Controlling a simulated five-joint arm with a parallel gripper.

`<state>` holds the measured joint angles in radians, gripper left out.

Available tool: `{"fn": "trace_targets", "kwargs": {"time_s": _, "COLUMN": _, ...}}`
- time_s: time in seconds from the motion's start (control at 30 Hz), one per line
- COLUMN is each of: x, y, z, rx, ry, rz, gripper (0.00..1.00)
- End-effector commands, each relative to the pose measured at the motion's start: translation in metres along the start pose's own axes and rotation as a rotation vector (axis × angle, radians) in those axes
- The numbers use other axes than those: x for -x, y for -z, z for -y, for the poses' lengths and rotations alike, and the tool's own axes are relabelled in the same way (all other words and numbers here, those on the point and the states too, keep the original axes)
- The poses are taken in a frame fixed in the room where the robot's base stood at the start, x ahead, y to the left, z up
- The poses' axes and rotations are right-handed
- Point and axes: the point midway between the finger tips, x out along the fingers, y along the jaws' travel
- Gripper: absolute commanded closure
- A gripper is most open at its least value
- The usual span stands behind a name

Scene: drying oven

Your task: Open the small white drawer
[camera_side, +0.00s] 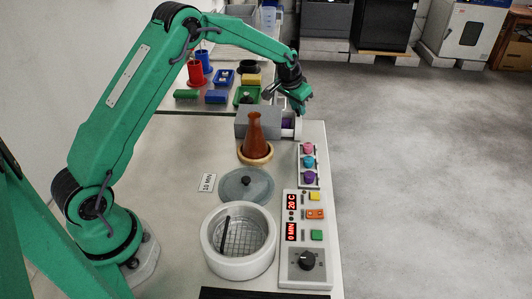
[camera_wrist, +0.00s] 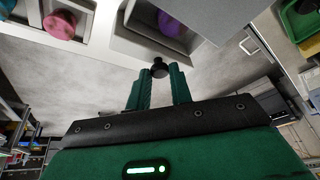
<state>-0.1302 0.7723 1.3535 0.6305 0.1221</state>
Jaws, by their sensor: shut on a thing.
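The small white drawer (camera_side: 298,128) sticks out of the right side of a grey box (camera_side: 243,124) in the side view. A purple thing (camera_side: 287,123) shows inside it, and also in the wrist view (camera_wrist: 172,24). In the wrist view the drawer's white front (camera_wrist: 135,47) carries a black knob (camera_wrist: 160,68). My gripper (camera_wrist: 161,71) has its two green fingers shut on this knob. In the side view my gripper (camera_side: 301,107) is at the drawer's outer end, and the knob is hidden or too small to tell.
A brown flask (camera_side: 255,132) on a cork ring stands in front of the grey box. A rack with pink, blue and purple stoppers (camera_side: 308,163) is near the table's right edge. A white round pot (camera_side: 211,246), glass lid (camera_side: 247,187) and control panel (camera_side: 304,246) are nearer.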

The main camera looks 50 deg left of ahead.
Motion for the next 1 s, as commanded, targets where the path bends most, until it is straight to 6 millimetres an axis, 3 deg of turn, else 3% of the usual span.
{"fn": "trace_targets", "kwargs": {"time_s": 0.5, "x": -0.015, "y": 0.046, "z": -0.044, "rx": 0.006, "ry": -0.026, "rz": -0.018, "gripper": 1.0}}
{"fn": "trace_targets", "kwargs": {"time_s": 0.93, "x": -0.015, "y": 0.051, "z": -0.048, "rx": 0.007, "ry": -0.029, "rz": -0.02, "gripper": 1.0}}
{"fn": "trace_targets", "kwargs": {"time_s": 0.97, "x": -0.015, "y": 0.051, "z": -0.048, "rx": 0.006, "ry": -0.029, "rz": -0.019, "gripper": 0.75}}
{"fn": "trace_targets", "kwargs": {"time_s": 1.0, "x": -0.015, "y": 0.051, "z": -0.048, "rx": 0.006, "ry": -0.029, "rz": -0.019, "gripper": 0.67}}
